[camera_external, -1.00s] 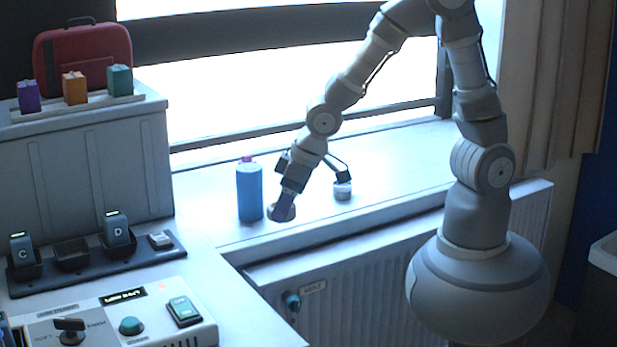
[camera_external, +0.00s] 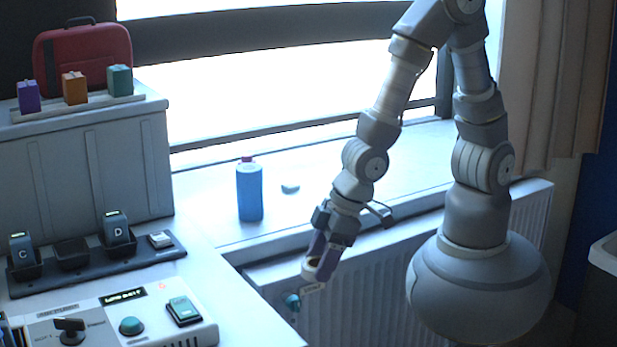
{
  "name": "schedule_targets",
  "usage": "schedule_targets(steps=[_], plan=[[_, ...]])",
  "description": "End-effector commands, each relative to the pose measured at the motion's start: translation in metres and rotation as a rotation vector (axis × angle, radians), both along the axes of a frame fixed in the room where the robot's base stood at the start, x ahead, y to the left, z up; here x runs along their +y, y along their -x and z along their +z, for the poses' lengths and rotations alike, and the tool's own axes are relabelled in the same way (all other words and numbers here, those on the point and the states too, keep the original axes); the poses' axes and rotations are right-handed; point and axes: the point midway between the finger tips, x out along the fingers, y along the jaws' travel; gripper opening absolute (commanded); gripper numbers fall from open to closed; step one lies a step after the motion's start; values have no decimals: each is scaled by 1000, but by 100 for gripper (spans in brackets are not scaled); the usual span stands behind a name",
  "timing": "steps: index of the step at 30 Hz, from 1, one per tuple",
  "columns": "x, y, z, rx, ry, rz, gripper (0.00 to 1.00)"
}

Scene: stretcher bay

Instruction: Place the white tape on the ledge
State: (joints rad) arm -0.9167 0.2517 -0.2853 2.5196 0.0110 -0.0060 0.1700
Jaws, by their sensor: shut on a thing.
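My gripper (camera_external: 321,262) is shut on a pale ring with a brownish middle, which looks like the white tape (camera_external: 308,271). It points down and holds the tape tilted, in front of the radiator and below the front edge of the window ledge in the picture. The fingers cover part of the tape. The pale window ledge (camera_external: 225,190) runs under the window behind my arm. No contact between the tape and the radiator can be made out.
A blue bottle (camera_external: 250,192) and a small pale disc-like thing (camera_external: 290,188) stand on the ledge. The radiator (camera_external: 400,270) has a teal valve knob (camera_external: 292,301). A counter (camera_external: 225,270) with a control panel (camera_external: 100,322) and a charger rack (camera_external: 110,268) fills the left.

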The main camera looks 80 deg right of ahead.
Motion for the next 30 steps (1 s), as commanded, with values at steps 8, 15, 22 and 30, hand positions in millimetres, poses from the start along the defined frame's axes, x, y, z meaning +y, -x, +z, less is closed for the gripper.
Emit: schedule_targets(steps=[8, 15, 22, 30], plan=[[26, -43, -14, -2, -2, -3, 33], [65, -103, -20, -1, -2, -1, 33], [81, -128, -21, 1, -2, -1, 33], [86, -135, -53, 1, -1, -1, 33]])
